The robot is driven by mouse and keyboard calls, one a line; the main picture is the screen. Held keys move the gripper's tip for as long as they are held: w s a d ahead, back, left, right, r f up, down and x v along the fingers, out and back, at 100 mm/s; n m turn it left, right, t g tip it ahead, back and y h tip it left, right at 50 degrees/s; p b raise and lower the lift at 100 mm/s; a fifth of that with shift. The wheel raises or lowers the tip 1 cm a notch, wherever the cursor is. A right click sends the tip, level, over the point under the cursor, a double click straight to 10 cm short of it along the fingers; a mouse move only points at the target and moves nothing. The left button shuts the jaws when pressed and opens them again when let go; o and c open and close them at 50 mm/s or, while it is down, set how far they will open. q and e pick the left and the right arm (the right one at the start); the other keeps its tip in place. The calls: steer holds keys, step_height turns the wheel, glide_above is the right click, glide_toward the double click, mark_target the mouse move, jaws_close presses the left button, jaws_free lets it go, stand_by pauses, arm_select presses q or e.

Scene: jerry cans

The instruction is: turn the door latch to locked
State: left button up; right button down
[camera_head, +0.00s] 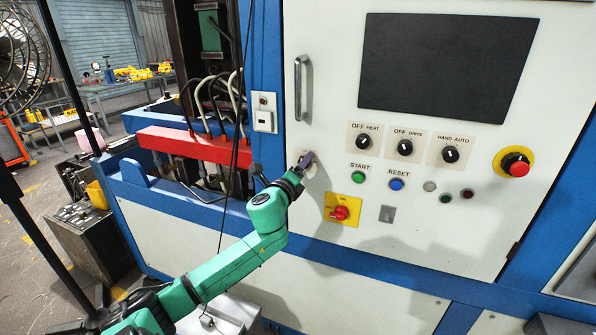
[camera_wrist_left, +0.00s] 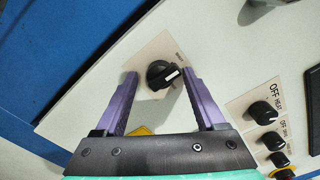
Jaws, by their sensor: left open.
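The door latch (camera_wrist_left: 158,74) is a black rotary knob with a white pointer mark on a pale square plate (camera_wrist_left: 143,58). In the left wrist view its mark points right and slightly up; the small print on the plate is not readable. My left gripper (camera_wrist_left: 159,76) is open, with one purple finger on each side of the knob. I see gaps between the fingers and the knob. In the head view my left gripper (camera_head: 306,161) is at the cabinet door below the handle and mostly hides the latch. My right gripper is not in view.
The white cabinet door (camera_head: 455,230) has a metal handle (camera_head: 300,88) above the gripper. Selector knobs (camera_head: 405,147), push buttons (camera_head: 397,184), a red-yellow switch (camera_head: 341,212) and an emergency stop (camera_head: 516,165) lie to the right. A red block with cables (camera_head: 180,142) is at left.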

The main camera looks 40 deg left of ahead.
arm_select(q)
steer(key=b+v, duration=0.2)
steer(key=v, duration=1.2)
steer(key=shift+s+b, duration=0.25)
steer(key=shift+b, duration=0.15)
steer(key=a+f+n+g, duration=0.3)
steer(key=a+f+n, duration=0.15)
steer(key=f, duration=0.75)
steer(key=s+a+f+n+g+h, duration=0.1)
steer(key=s+f+n+g, duration=0.25)
steer(key=f, duration=1.25)
steer(key=s+a+f+n+g, duration=0.1)
steer(key=s+f+n+g, duration=0.25)
steer(key=f, duration=1.15)
steer(key=s+d+f+n+g+h, duration=0.2)
steer(key=s+d+f+n+g, duration=0.1)
steer(key=s+d+f, duration=0.7)
steer(key=s+d+f+n+g+h, duration=0.2)
steer(key=s+d+f+n+g, duration=0.1)
steer(key=s+d+f, duration=0.7)
steer(key=s+f+n, duration=0.1)
steer(key=s+f, duration=0.3)
steer(key=s, duration=0.1)
steer(key=shift+s+f+h, duration=0.25)
steer(key=shift+s+h, duration=0.15)
